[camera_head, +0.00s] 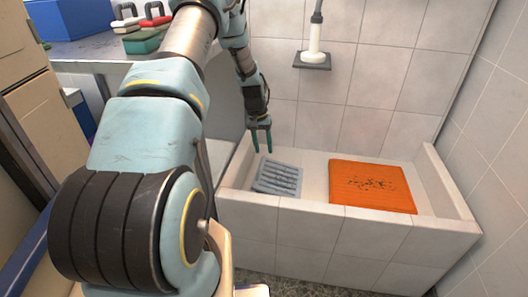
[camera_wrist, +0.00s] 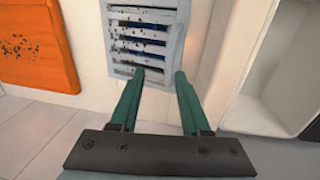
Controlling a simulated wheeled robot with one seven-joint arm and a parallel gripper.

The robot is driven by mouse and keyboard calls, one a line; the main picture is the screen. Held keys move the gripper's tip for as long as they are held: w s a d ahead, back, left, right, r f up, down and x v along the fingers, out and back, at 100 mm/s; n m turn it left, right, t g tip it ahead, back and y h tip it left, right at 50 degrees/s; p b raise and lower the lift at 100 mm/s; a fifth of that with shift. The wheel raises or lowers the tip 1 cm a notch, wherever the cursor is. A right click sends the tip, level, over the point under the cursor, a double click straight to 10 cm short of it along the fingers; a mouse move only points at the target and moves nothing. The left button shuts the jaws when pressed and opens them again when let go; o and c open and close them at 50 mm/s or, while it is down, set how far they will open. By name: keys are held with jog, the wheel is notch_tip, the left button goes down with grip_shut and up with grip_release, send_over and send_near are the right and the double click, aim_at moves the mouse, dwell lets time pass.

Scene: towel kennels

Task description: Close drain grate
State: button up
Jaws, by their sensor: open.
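The drain grate (camera_head: 278,177) is a light grey slatted panel in the left part of the tiled tub. I cannot tell whether it lies flat or tilted. In the wrist view the grate (camera_wrist: 147,45) shows dark specks on its slats and dark blue gaps between them. My gripper (camera_head: 261,142) is open and empty, pointing down at the tub's left end, just above and left of the grate. In the wrist view my gripper's fingertips (camera_wrist: 160,74) are at the grate's near edge, the left one overlapping it in the picture. I cannot tell if they touch. The drain below is hidden.
An orange mat (camera_head: 371,186) with dark specks lies right of the grate in the tub. The tub's front wall (camera_head: 340,229) and back tiles bound the space. A shower head (camera_head: 315,45) hangs above. A counter (camera_head: 95,48) with brushes stands at left.

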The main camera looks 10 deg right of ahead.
notch_tip(320, 180, up, 8)
jog(key=a, duration=0.1)
jog(key=shift+w, duration=0.2)
jog(key=shift+c, duration=0.4)
